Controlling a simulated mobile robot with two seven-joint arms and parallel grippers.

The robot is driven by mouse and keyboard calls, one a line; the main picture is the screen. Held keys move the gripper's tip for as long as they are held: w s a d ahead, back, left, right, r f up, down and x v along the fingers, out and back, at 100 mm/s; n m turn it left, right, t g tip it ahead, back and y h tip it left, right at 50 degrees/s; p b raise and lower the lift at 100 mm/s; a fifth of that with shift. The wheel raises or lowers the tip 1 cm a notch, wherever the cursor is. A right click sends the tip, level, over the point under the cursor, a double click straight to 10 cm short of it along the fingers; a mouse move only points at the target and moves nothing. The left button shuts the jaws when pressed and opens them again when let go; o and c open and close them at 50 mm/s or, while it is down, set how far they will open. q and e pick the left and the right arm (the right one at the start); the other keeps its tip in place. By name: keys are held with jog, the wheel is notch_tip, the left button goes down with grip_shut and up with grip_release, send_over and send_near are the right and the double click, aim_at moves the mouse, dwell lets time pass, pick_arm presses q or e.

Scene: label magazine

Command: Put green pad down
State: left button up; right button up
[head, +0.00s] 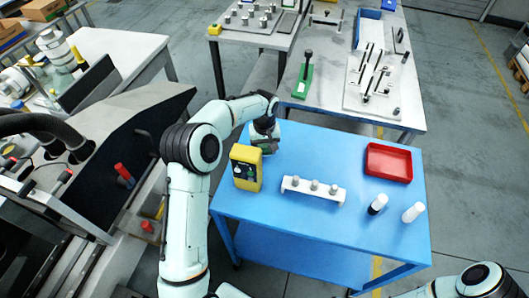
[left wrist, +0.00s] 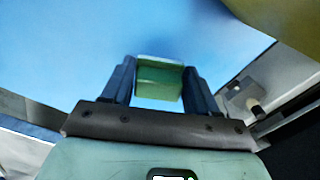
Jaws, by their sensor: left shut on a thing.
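The green pad (left wrist: 160,78) is a small green block clamped between the two dark fingers of my left gripper (left wrist: 158,85) in the left wrist view. Blue surface fills the background behind it. In the head view my left gripper (head: 268,148) is at the back left corner of the blue table (head: 300,220), just behind the yellow container. I cannot make out the pad there, and I cannot tell whether it touches the table. My right arm shows at the bottom right of the head view, but its gripper is out of frame.
A yellow container (head: 246,168) stands close to my left gripper. A white rack (head: 313,190) with three grey knobs, a red tray (head: 388,162), a black-and-white bottle (head: 377,204) and a white bottle (head: 413,212) are on the blue table. Its back middle is clear.

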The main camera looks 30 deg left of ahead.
aim_at(265, 147)
pick_arm(q)
jog(key=shift+f, duration=1.2)
jog(key=shift+f, duration=0.2)
jog(key=o, duration=0.9)
jog(key=shift+o, duration=0.2)
pick_arm(e)
jog(key=shift+s+f, duration=0.1)
pick_arm(q)
notch_tip(265, 147, up, 12)
jog(key=shift+r+p, duration=0.25)
jog(key=shift+p, duration=0.25)
pick_arm(e)
jog(key=shift+w+r, duration=0.75)
jog(key=shift+w, duration=0.05)
pick_arm(q)
jog(key=shift+f, duration=0.1)
